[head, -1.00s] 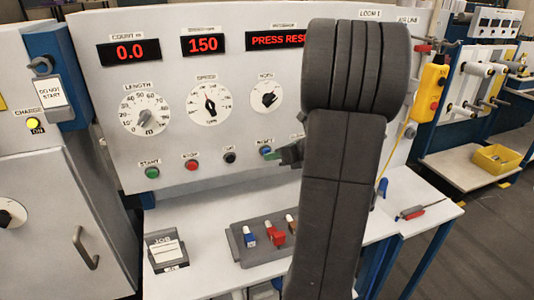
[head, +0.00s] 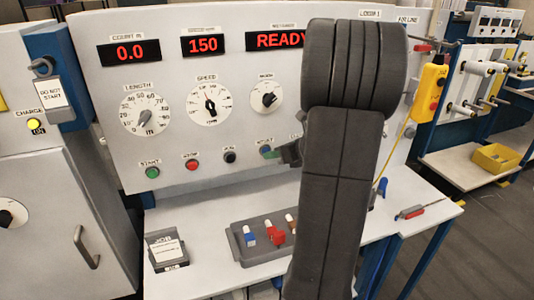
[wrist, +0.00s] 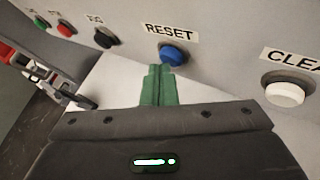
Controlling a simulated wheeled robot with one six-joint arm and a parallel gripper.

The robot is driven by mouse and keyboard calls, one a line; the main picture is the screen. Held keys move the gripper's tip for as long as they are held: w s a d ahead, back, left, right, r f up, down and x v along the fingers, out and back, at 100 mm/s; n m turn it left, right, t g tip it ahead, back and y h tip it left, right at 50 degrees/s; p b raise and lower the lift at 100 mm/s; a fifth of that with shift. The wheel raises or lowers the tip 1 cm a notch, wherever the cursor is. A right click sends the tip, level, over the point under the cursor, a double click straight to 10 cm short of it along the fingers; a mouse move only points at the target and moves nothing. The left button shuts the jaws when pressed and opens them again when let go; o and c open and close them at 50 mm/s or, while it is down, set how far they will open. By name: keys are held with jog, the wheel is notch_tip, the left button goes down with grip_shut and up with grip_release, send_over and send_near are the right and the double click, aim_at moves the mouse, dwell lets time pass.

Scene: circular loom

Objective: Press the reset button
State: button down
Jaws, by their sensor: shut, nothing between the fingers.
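The blue reset button (wrist: 173,54) sits on the sloping grey panel under a RESET label (wrist: 169,31) in the wrist view. My gripper (wrist: 160,72) is shut and empty, its green fingertips just below and in front of the button. Whether they touch it I cannot tell. In the head view the reset button (head: 266,151) shows at the left of my gripper, and my arm hides part of the panel. The message display (head: 277,40) shows READY, its right end hidden behind my arm.
Left of reset are a black button (head: 229,157), a red stop button (head: 192,165) and a green start button (head: 152,172). A white clear button (wrist: 285,92) is at the right in the wrist view. A grey tool tray (head: 238,250) lies on the bench below.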

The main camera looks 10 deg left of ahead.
jog(key=shift+s+d, duration=0.4)
jog(key=shift+s, duration=0.25)
jog(key=s+d, duration=0.2)
jog(key=s, duration=0.2)
jog(key=shift+s+d+p, duration=0.1)
jog(key=shift+d+p, duration=0.25)
jog(key=shift+d, duration=0.05)
jog(key=shift+a, duration=0.1)
dwell(1.1)
jog(key=b, duration=0.1)
jog(key=w+b, duration=0.1)
jog(key=shift+w+a+f+b, duration=0.25)
jog(key=shift+w+a+b, duration=0.05)
jog(key=shift+a+b, duration=0.1)
jog(key=shift+b, duration=0.4)
